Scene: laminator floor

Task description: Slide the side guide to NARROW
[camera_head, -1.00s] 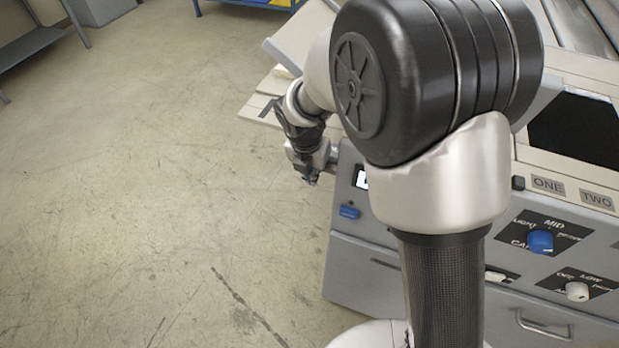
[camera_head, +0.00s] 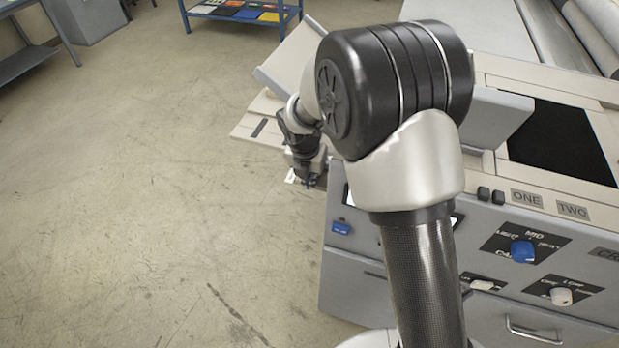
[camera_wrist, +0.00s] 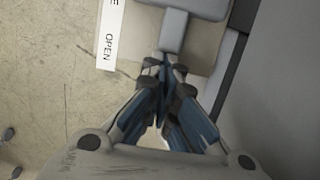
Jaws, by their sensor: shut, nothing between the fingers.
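My gripper (camera_wrist: 165,65) is shut and empty in the wrist view. Its fingertips are at the lower end of a grey block with a narrower stem (camera_wrist: 173,32); I cannot tell whether they touch. A white label (camera_wrist: 110,38) left of the block reads "OPEN", with an "E" above it and the rest cut off. In the head view my gripper (camera_head: 306,180) points down beside the left end of the grey laminator (camera_head: 345,262). No side guide or NARROW marking can be made out; my arm hides part of the machine.
The laminator front has a blue knob (camera_head: 523,251), a white knob (camera_head: 561,296), a small blue control (camera_head: 341,228) and plates marked ONE (camera_head: 526,198) and TWO (camera_head: 573,209). A blue table (camera_head: 243,14) stands at the back. The floor (camera_head: 130,200) on the left is clear.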

